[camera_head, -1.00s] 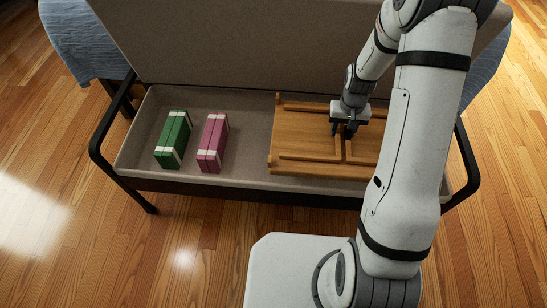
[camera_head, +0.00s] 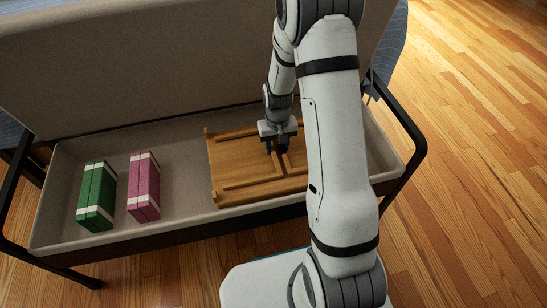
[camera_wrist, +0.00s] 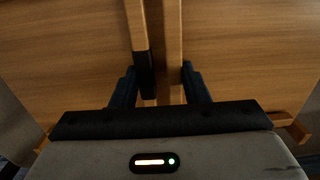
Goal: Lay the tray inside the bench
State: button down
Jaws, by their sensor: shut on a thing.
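The wooden tray (camera_head: 235,165) has raised strips that divide its upper face. It lies level within the right half of the open bench (camera_head: 185,212), to the right of two boxes; I cannot tell whether its underside touches the bench floor. My gripper (camera_head: 279,150) points down at the tray's middle and is shut on a divider strip. In the wrist view the gripper's dark fingers (camera_wrist: 160,88) stand on either side of the strips of the tray (camera_wrist: 75,55). My arm hides the tray's right part in the head view.
A green box (camera_head: 96,195) and a pink box (camera_head: 144,187), each with white bands, stand in the bench's left half. The raised lid (camera_head: 150,60) stands behind. Black frame arms (camera_head: 408,130) flank the bench. Wooden floor (camera_head: 480,180) is clear at right.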

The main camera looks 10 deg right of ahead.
aim_at(277, 152)
jog(key=shift+f+b, duration=0.85)
jog(key=shift+f, duration=1.35)
jog(key=shift+f, duration=0.15)
jog(key=c, duration=0.8)
grip_release()
